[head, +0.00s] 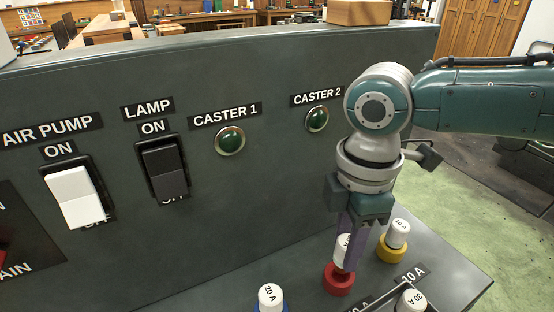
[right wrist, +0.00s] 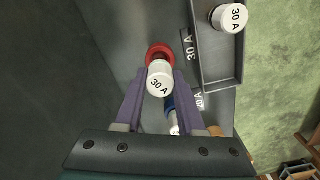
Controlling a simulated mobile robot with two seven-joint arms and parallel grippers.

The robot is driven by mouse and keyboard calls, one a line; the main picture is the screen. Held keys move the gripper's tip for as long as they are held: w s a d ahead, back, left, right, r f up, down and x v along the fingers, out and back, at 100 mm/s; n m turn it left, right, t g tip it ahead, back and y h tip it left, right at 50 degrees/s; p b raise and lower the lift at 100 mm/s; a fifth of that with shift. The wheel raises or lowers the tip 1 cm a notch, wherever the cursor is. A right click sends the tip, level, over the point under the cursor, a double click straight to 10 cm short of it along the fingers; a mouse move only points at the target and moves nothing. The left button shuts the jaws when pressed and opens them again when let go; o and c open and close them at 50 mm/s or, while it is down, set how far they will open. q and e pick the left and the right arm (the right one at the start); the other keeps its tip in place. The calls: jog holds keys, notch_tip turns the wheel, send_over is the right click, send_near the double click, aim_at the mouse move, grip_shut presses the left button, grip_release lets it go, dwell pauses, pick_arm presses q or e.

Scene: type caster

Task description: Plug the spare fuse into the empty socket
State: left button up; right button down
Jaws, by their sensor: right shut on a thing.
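My right gripper (head: 348,256) points down at the red socket (head: 338,281) on the panel's lower ledge. It is shut on a white-capped fuse (head: 342,250). In the right wrist view the cap reads 30 A (right wrist: 159,83) and sits between the purple fingers, over the red socket (right wrist: 158,51). I cannot tell how deep this fuse sits in the socket. Another white 30 A fuse (head: 411,299) is in the tray at the front right; it also shows in the right wrist view (right wrist: 230,18). No socket is visibly empty. My left gripper is not in view.
A 10 A fuse (head: 398,231) stands in the yellow socket (head: 391,252), close right of my gripper. A 20 A fuse (head: 270,296) stands in the blue socket to the left. The upright panel with switches (head: 165,167) and green lamps (head: 230,140) rises behind.

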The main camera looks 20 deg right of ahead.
jog(key=shift+f+b, duration=0.45)
jog(key=shift+f, duration=0.35)
jog(key=shift+f+b, duration=0.55)
jog(key=shift+f, duration=0.25)
jog(key=shift+c, duration=2.2)
grip_release()
notch_tip(320, 180, up, 10)
jog(key=shift+p, duration=0.65)
